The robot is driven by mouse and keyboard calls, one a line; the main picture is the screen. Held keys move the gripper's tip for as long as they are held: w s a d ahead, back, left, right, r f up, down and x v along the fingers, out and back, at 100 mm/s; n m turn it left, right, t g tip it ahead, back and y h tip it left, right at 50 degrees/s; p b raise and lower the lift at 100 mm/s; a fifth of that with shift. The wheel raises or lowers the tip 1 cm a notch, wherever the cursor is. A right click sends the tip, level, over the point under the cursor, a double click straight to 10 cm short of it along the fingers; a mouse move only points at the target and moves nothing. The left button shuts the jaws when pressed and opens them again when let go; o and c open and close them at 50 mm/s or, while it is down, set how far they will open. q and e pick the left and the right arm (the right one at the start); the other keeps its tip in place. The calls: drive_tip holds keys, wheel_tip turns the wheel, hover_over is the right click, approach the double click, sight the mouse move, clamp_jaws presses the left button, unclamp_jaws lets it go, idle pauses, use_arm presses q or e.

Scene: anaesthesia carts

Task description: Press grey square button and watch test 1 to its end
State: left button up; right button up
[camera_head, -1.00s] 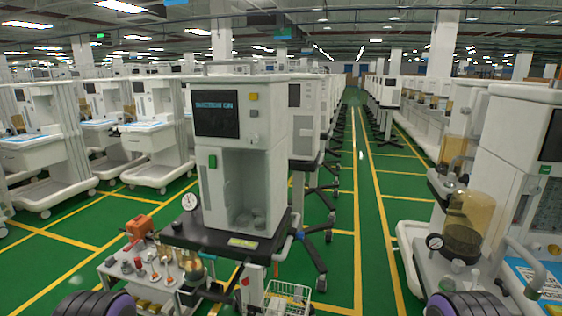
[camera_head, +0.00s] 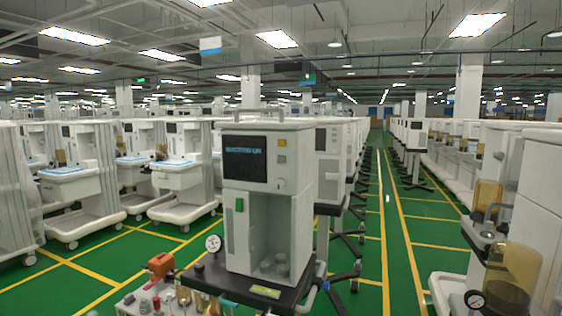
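A white anaesthesia cart (camera_head: 298,200) stands in the middle, a little ahead of me. Its dark screen (camera_head: 245,158) at the upper front carries blue text too small to read surely. To the right of the screen are a small yellow square button (camera_head: 282,143) and a grey square button (camera_head: 282,158) just below it. A green part (camera_head: 239,205) sits lower on the front's left edge. Neither of my grippers is in view.
A gauge (camera_head: 213,243) and an orange device (camera_head: 160,266) are at the cart's lower left. Another machine with an amber canister (camera_head: 512,272) stands close on the right. A green aisle (camera_head: 398,250) with yellow lines runs clear between them.

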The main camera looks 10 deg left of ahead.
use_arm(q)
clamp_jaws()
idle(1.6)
